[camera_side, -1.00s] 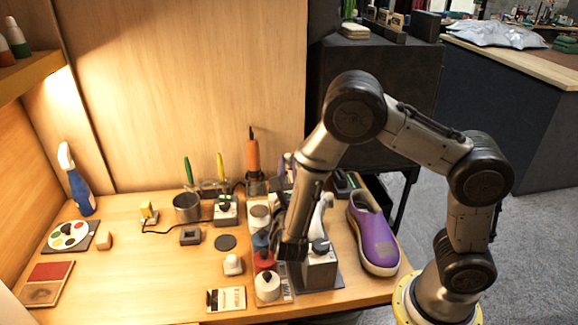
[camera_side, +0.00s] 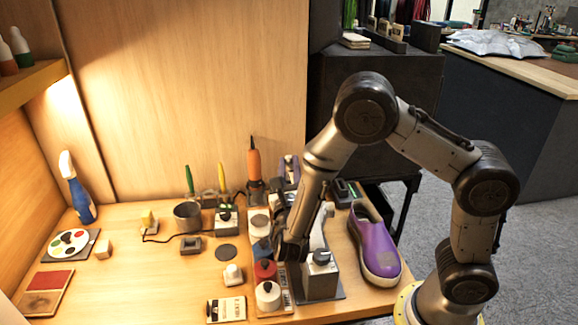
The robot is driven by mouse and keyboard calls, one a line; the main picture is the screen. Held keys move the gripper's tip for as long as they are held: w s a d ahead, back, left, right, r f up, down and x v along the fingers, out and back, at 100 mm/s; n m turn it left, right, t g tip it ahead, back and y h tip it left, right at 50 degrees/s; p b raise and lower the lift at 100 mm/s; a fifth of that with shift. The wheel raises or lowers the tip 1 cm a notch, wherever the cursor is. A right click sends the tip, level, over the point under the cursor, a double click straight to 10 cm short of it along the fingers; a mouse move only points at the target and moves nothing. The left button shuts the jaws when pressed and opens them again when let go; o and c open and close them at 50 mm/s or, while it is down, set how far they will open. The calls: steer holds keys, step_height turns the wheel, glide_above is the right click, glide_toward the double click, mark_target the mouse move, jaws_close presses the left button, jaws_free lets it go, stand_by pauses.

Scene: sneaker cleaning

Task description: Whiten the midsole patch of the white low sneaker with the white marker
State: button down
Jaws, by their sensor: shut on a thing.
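I cannot pick out the white marker. A pale curved shape (camera_side: 321,232) shows just right of the gripper, mostly hidden by it and my arm; I cannot tell whether it is the white low sneaker. The midsole patch is not visible. A purple shoe with a pale sole (camera_side: 376,243) lies to the right.
An orange tool (camera_side: 254,164) stands upright behind.

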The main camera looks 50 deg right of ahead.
steer(key=shift+s+v, duration=0.2)
steer(key=shift+v, duration=1.7)
steer(key=shift+d+f, duration=0.15)
steer(key=shift+f, duration=0.3)
steer(key=shift+w+d, duration=0.4)
steer(key=shift+w, duration=0.05)
step_height(320, 180, up, 8)
steer(key=shift+d, duration=0.3)
stand_by(2.5)
steer(key=shift+f, duration=0.1)
stand_by(0.5)
